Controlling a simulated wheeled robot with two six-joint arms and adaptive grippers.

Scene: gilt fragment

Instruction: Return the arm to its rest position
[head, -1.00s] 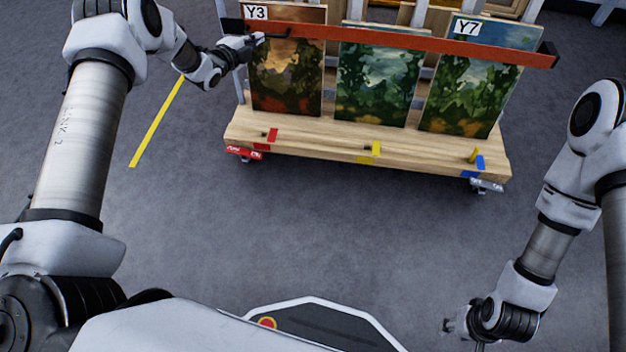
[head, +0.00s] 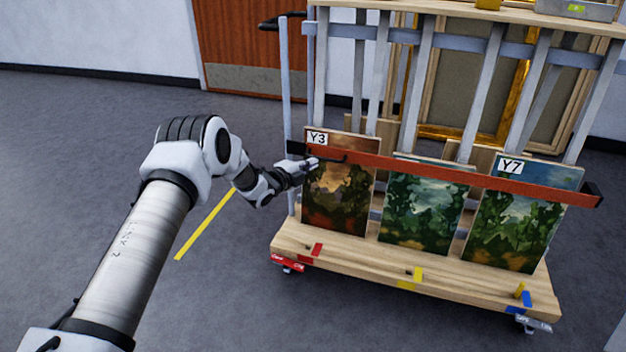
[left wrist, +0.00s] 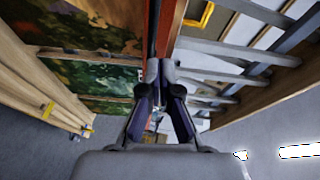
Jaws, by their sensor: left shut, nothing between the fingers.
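My left gripper (head: 308,166) is at the left end of the red bar (head: 440,173) that runs across the front of a cart. It is shut and empty, close to the black end piece of the bar; I cannot tell whether it touches. In the left wrist view the closed fingers (left wrist: 160,70) lie in front of the bar (left wrist: 152,35). My left arm reaches out from the lower left. My right gripper is not in view.
The wooden cart deck (head: 345,268) carries the Y3 painting (head: 338,195), a middle painting (head: 420,210) and the Y7 painting (head: 510,220). Grey uprights and an upper shelf stand behind. Floor to the left is clear, with a yellow line (head: 205,225).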

